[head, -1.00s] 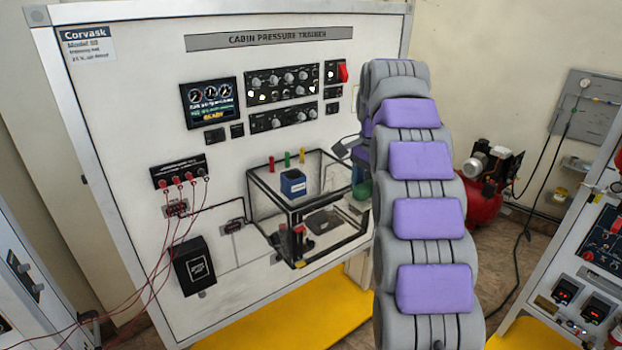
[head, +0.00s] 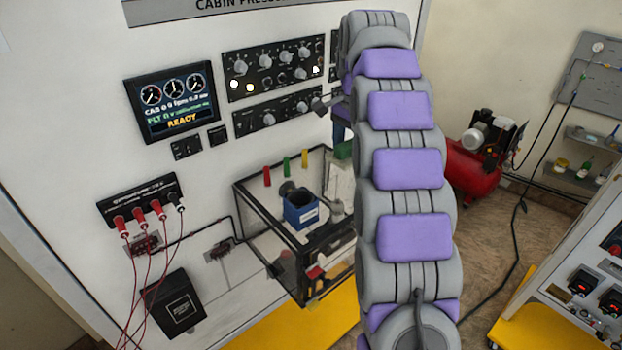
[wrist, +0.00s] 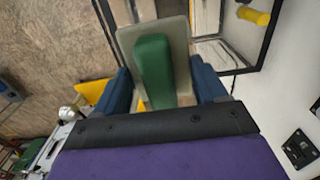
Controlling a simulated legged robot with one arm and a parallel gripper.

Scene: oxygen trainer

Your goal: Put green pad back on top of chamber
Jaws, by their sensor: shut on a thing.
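The green pad (wrist: 153,68) is between the blue fingers of my gripper (wrist: 163,82) in the wrist view, with a flat grey-beige plate (wrist: 128,42) around or behind it. My gripper is shut on the pad. In the head view the pad (head: 343,150) shows as a small green patch under my gripper, near the chamber's right rear corner; my arm hides most of it. The chamber (head: 262,222) is a clear box with a black frame, fixed low on the white panel. I cannot tell whether pad and chamber touch.
Red cables (head: 148,250) hang at left. A red compressor (head: 475,170) stands at right.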

